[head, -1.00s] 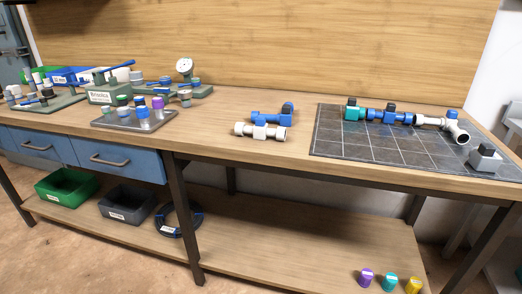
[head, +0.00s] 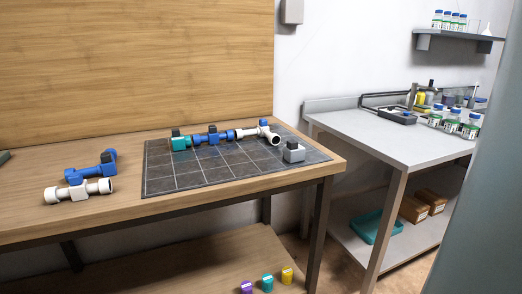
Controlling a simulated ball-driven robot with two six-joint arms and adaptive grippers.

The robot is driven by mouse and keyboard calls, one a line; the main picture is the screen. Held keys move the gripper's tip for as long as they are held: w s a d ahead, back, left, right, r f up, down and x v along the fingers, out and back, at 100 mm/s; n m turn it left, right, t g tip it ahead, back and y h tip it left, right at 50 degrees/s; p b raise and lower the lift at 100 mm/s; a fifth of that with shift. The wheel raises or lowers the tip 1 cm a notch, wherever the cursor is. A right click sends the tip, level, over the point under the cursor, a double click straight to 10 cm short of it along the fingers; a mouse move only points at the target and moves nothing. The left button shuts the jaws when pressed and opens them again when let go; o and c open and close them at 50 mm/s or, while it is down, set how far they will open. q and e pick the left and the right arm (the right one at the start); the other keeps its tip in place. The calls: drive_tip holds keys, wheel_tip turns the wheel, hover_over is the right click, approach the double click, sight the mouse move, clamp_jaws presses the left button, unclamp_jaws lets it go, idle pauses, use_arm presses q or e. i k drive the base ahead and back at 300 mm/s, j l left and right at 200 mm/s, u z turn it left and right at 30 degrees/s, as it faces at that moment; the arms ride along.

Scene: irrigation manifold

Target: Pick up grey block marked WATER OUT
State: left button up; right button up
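A grey block (head: 293,154) with a dark top piece sits on the right end of the dark grid mat (head: 215,180). Any lettering on it is too small to read, so I cannot confirm the WATER OUT mark. Just left of it on the mat lies a joined pipe run: a teal fitting (head: 180,143), a blue section (head: 213,136) and a white branched pipe (head: 262,133) at the right end. Neither of my grippers is in view.
A blue pipe fitting (head: 92,168) and a white one (head: 78,190) lie on the wooden bench left of the mat. Purple, teal and yellow caps sit on the lower shelf. A grey side table (head: 385,140) with bottles stands right, across a gap.

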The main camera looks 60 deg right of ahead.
sight(293, 151)
drive_tip(key=z, duration=2.05)
